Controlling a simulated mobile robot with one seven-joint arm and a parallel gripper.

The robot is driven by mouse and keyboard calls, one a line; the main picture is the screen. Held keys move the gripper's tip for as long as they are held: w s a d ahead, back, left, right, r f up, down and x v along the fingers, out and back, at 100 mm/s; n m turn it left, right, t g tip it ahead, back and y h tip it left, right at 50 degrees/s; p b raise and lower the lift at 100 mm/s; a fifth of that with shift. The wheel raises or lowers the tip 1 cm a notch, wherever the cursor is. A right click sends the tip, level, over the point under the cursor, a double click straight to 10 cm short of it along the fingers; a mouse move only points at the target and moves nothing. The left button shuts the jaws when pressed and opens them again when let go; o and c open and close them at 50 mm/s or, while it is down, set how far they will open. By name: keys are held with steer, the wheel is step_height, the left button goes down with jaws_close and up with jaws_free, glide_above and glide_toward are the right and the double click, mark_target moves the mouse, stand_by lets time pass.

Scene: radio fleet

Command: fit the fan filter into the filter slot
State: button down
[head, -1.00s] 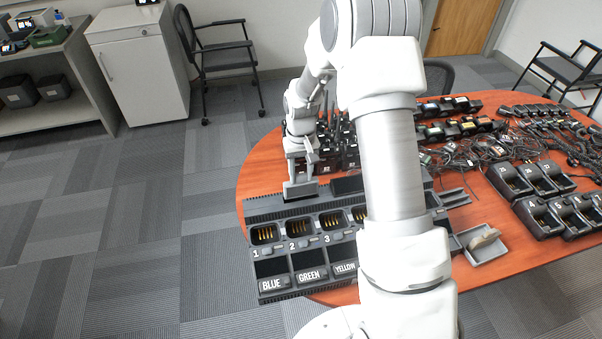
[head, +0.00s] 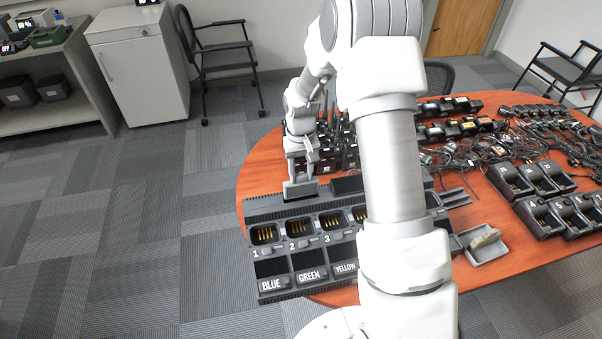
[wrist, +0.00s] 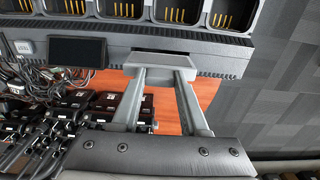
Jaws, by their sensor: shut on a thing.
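My gripper (head: 301,179) is shut on the fan filter (head: 299,190), a flat grey rectangular piece, at the back edge of the long dark charger (head: 262,212). In the wrist view, my gripper (wrist: 161,78) has one finger towards each end of the fan filter (wrist: 160,61). The filter lies against the charger's ribbed back side (wrist: 228,70), with a dark strip along its far edge. The filter covers the place behind it, so I cannot tell whether it sits in the filter slot or only touches it.
The charger has numbered bays and a small dark screen (wrist: 77,50) beside the filter. Radios (head: 335,155) stand close behind my gripper. A grey tray (head: 497,251) holding an object, black chargers (head: 540,176) and tangled cables (head: 455,155) fill the right. Floor lies open at left.

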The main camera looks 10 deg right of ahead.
mark_target(301, 181)
steer(key=shift+f, duration=0.2)
steer(key=shift+f+b, duration=0.3)
steer(key=shift+b, duration=0.05)
steer(key=shift+f+b, duration=1.7)
steer(key=shift+f, duration=0.6)
steer(key=shift+c, duration=1.8)
jaws_free()
step_height(301, 181, up, 18)
steer(key=shift+f, duration=0.25)
